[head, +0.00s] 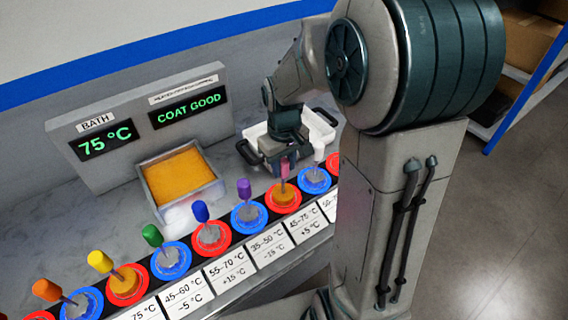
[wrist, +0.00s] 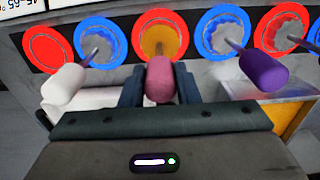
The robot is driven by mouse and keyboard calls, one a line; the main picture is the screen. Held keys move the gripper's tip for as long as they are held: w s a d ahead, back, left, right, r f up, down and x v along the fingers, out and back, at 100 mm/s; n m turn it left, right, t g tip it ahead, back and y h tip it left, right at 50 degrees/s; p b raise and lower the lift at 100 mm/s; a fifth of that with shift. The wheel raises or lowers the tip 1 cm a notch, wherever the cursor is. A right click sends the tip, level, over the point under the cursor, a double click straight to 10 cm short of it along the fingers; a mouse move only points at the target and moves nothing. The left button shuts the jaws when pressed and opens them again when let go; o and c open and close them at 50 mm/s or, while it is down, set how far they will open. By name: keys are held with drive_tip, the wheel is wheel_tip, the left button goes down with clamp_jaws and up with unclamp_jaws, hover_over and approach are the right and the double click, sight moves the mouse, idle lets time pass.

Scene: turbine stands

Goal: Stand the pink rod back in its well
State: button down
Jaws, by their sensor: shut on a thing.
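The pink rod (head: 285,168) is upright, with its stem pointing down at a red-ringed well with an orange centre (head: 283,199). My gripper (head: 286,158) is shut on the rod's pink handle from behind. In the wrist view the pink handle (wrist: 160,80) sits between the two fingers (wrist: 160,88), in line with the orange-centred well (wrist: 158,40). The stem's lower end appears to meet the orange centre; I cannot tell how deep it is. The handle hides part of the well in the wrist view.
A purple rod (head: 244,188) leans in the blue-ringed well to the left; a white rod (wrist: 63,84) shows on the other side. Blue, green, yellow and orange rods stand further left. An orange bath (head: 180,176) and a white tray (head: 258,137) lie behind. A display reads COAT GOOD.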

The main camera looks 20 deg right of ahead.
drive_tip(key=shift+s+f, duration=0.3)
drive_tip(key=shift+f, duration=0.3)
drive_tip(key=c, duration=1.2)
unclamp_jaws()
drive_tip(key=shift+w, duration=0.1)
drive_tip(key=shift+o, duration=0.9)
drive_tip(key=shift+w, duration=0.25)
drive_tip(key=shift+o, duration=0.4)
drive_tip(key=shift+s+r, duration=0.1)
drive_tip(key=shift+o, duration=0.4)
drive_tip(key=shift+r, duration=0.15)
drive_tip(key=shift+r+p, duration=2.85)
drive_tip(key=shift+r, duration=0.65)
